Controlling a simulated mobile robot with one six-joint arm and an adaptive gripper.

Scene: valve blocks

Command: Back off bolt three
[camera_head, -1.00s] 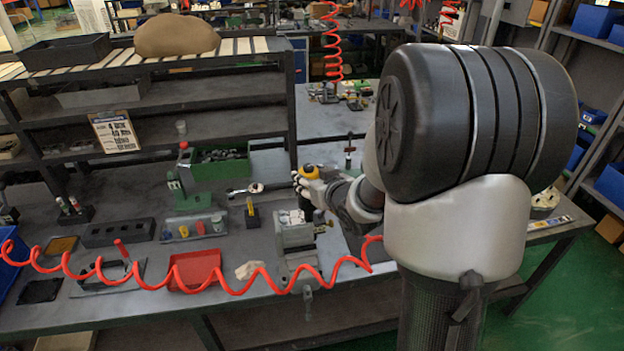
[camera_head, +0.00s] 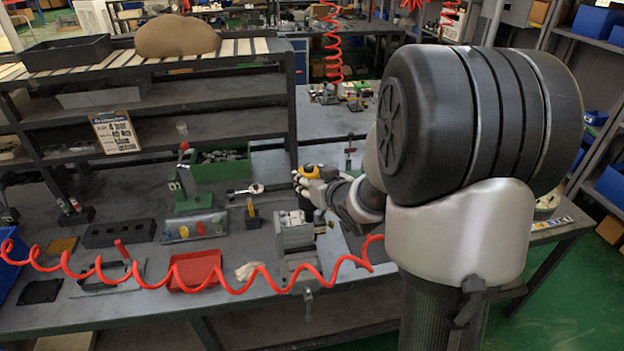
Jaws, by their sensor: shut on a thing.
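My gripper (camera_head: 307,181) is over the bench, at the end of my arm coming in from the right. It is shut on a yellow-topped dark tool (camera_head: 310,170), small in view and partly hidden by the fingers. Just below and in front is a grey block (camera_head: 294,237) with light round details on its top, seemingly held in a vise (camera_head: 301,267). The tool is above and behind the block's right side. I cannot tell whether its lower end touches a bolt. The separate bolts and any numbers on them are too small to make out.
A red coiled hose (camera_head: 232,288) hangs across the bench front. Left of the block are a red tray (camera_head: 194,271), a small yellow-handled item on a stand (camera_head: 251,215), a plate with coloured knobs (camera_head: 194,229) and a green press (camera_head: 192,190). A wrench (camera_head: 246,190) lies behind.

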